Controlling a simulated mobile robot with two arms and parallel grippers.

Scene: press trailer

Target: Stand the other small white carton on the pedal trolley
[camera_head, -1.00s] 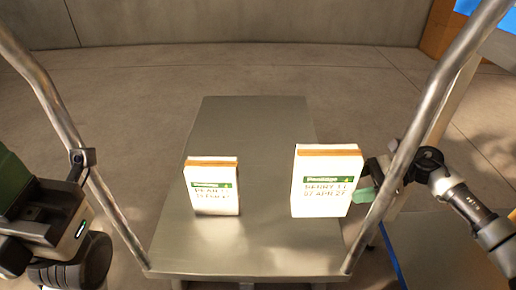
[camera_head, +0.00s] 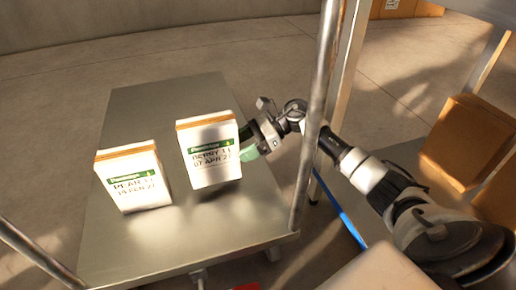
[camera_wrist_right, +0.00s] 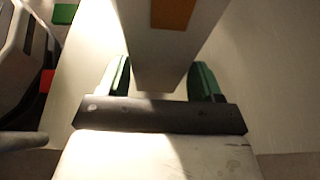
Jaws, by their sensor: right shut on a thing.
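The pedal trolley (camera_head: 112,235) has a flat grey metal deck. One small white carton (camera_head: 138,190), labelled PEAR, stands upright on it at the left. The other small white carton (camera_head: 212,172), labelled BERRY, is upright over the deck, close to the right of the first. My right gripper (camera_head: 249,147) is shut on its right side. I cannot tell whether its base touches the deck; a dark shadow lies beneath it. In the right wrist view, the green fingers sit on both sides of the held carton (camera_wrist_right: 172,45). My left gripper is out of view.
A metal upright (camera_head: 319,110) of the trolley rises in front of my right arm. Brown boxes (camera_head: 468,140) sit on a surface at the right. A blue strip (camera_head: 340,212) lies beyond the deck's right edge. The far deck is clear.

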